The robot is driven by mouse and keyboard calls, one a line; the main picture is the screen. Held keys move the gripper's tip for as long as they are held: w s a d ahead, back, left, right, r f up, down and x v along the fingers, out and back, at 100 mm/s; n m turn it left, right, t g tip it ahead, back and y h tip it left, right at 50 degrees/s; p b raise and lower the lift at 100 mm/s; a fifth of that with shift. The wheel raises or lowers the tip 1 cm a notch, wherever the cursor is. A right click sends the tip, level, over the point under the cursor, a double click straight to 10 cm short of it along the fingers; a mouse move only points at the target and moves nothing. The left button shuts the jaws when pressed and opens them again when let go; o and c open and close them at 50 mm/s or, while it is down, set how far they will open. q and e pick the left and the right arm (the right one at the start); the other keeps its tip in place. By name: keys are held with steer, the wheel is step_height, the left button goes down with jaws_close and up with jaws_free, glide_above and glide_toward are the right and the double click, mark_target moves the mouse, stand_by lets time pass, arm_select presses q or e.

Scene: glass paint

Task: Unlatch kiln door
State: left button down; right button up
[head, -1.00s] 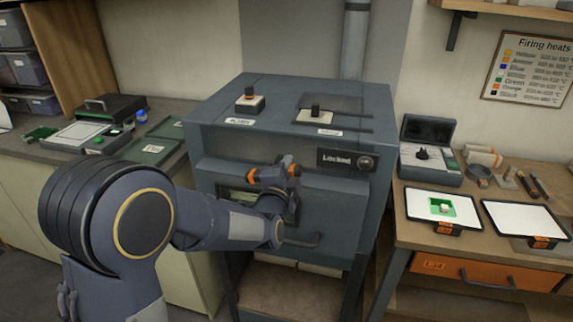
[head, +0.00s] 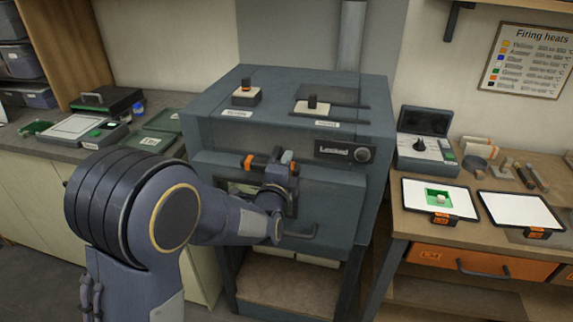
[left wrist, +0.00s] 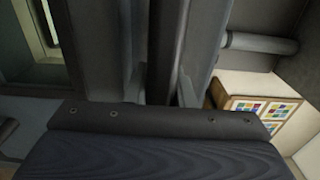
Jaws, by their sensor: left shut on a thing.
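The grey kiln (head: 290,105) stands in the middle of the head view. Its front door (head: 335,200) looks closed, with a small window behind my arm and a handle (head: 303,232) low down. A dark latch bar with orange bands (head: 249,162) runs across the upper door. My left gripper (head: 279,174) is at the right part of this bar and shut on it; my wrist hides part of the bar and window. The left wrist view shows dark finger parts (left wrist: 165,50) close up; the grip itself is unclear. My right gripper is out of view.
A small display (head: 343,150) with blurred text and a knob sits above the door. Two switches stand on the kiln top. A bench with tablets (head: 519,212) and an orange drawer (head: 480,262) is at the right; a counter (head: 70,140) is at the left.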

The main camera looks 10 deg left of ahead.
arm_select(q)
steer(key=shift+f, duration=0.1)
steer(key=c, duration=1.2)
jaws_free()
steer(key=shift+c, duration=0.2)
steer(key=s, duration=0.8)
steer(key=shift+a+b, duration=0.15)
steer(key=shift+b, duration=0.3)
